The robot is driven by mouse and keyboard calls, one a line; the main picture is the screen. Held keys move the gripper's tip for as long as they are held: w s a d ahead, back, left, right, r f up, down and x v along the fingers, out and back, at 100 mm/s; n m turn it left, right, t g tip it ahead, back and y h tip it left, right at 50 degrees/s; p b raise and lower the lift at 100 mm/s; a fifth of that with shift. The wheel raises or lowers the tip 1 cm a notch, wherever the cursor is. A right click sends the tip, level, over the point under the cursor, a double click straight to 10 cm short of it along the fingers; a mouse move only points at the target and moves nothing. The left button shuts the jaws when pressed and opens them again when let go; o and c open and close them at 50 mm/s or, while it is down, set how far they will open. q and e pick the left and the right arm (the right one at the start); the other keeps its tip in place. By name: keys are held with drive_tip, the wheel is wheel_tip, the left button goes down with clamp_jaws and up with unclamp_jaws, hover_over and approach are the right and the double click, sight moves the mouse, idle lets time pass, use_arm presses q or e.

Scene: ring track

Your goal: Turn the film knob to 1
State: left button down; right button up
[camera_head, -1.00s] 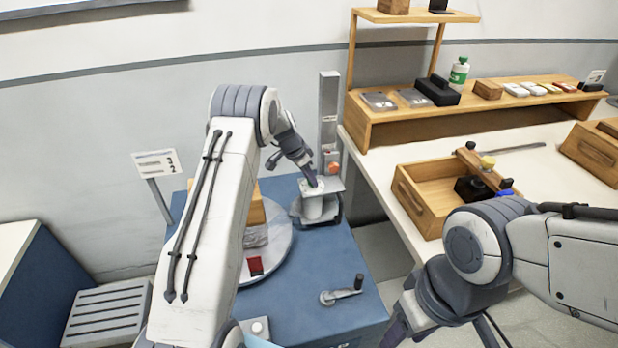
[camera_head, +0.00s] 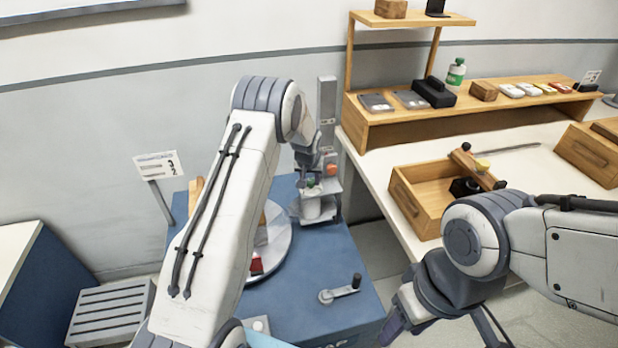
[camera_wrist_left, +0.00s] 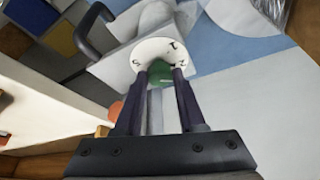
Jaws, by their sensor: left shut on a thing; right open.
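The film knob (camera_head: 313,187) is a small green knob on a grey stand at the back of the blue cabinet. The fingers partly hide the knob and dial. My right gripper (camera_head: 391,330) is open and empty at the lower middle, away from the cabinet.
The blue cabinet top (camera_head: 310,290) carries a grey round plate (camera_head: 277,258) with a red piece (camera_head: 257,265) and a crank (camera_head: 340,291). A sign (camera_head: 159,164) stands left. A white table (camera_head: 520,150) with a wooden box (camera_head: 413,205) and shelf (camera_head: 385,110) is to the right.

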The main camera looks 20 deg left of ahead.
use_arm(q)
drive_tip(key=n+b, duration=0.1)
drive_tip(key=b, duration=0.1)
drive_tip(key=n+y+b, duration=0.1)
drive_tip(key=n+b, duration=0.1)
drive_tip(key=b, duration=0.1)
drive_tip(key=f+n+g+b, duration=0.1)
drive_tip(key=n+b, duration=0.1)
drive_tip(key=shift+d+y+b, duration=0.25)
drive_tip(key=shift+y+b, duration=0.1)
drive_tip(key=shift+y, duration=0.05)
drive_tip(key=shift+w+r+n+b, duration=0.1)
drive_tip(key=shift+n+b, duration=0.3)
drive_tip(key=shift+n, duration=0.3)
drive_tip(key=n+g+y+b, duration=0.1)
drive_tip(key=n, duration=0.1)
drive_tip(key=shift+r+n, duration=0.15)
drive_tip(key=shift+n, duration=0.15)
drive_tip(key=shift+w+d+r+n+g, duration=0.1)
drive_tip(key=shift+n+g, duration=0.2)
drive_tip(key=shift+n, duration=0.5)
drive_tip(key=shift+n+g+y+p, duration=0.3)
drive_tip(key=shift+n+g+p, duration=0.15)
drive_tip(key=shift+n, duration=0.85)
drive_tip(key=c, duration=0.5)
unclamp_jaws()
drive_tip(key=shift+w, duration=0.1)
drive_tip(key=shift+r, duration=0.1)
